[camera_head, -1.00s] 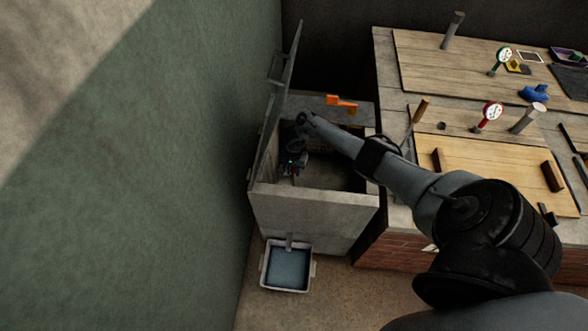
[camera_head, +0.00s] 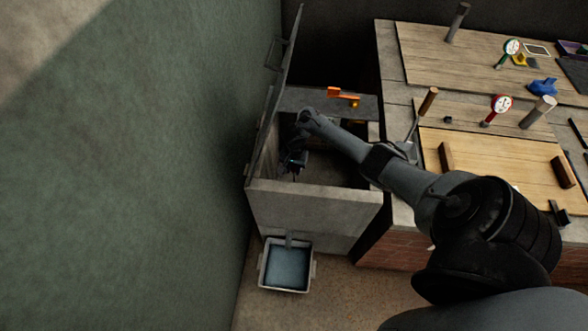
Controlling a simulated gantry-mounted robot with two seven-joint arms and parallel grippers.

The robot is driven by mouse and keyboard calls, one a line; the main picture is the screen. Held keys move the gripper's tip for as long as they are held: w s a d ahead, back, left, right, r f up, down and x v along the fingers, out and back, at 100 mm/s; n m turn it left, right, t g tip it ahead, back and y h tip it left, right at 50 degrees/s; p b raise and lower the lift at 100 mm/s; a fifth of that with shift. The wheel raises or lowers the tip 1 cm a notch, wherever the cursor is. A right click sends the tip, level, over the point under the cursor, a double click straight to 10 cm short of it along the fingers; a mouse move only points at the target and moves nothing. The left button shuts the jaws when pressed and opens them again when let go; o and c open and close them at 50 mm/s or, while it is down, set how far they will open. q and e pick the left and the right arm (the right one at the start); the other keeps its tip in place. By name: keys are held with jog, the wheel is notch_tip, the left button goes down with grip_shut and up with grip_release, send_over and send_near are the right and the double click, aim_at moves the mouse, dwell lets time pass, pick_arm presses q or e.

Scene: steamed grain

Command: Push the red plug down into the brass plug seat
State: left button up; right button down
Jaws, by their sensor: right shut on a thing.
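My right arm reaches from the lower right into an open concrete tank (camera_head: 312,208). My right gripper (camera_head: 293,168) points down inside the tank near its left wall. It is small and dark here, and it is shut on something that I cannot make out. I cannot see the red plug or the brass plug seat; the tank floor around the gripper is in shadow and partly covered by my arm. My left gripper is not in view.
A raised lid (camera_head: 276,95) stands along the tank's left side. An orange fitting (camera_head: 343,96) sits on the back ledge. A tub of water (camera_head: 287,266) stands below a spout in front. A worktop with wooden boards (camera_head: 500,160), gauges and posts lies right.

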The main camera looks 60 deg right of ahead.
jog(key=shift+f, duration=0.85)
jog(key=c, duration=0.8)
grip_release()
notch_tip(320, 180, up, 11)
jog(key=p, duration=0.7)
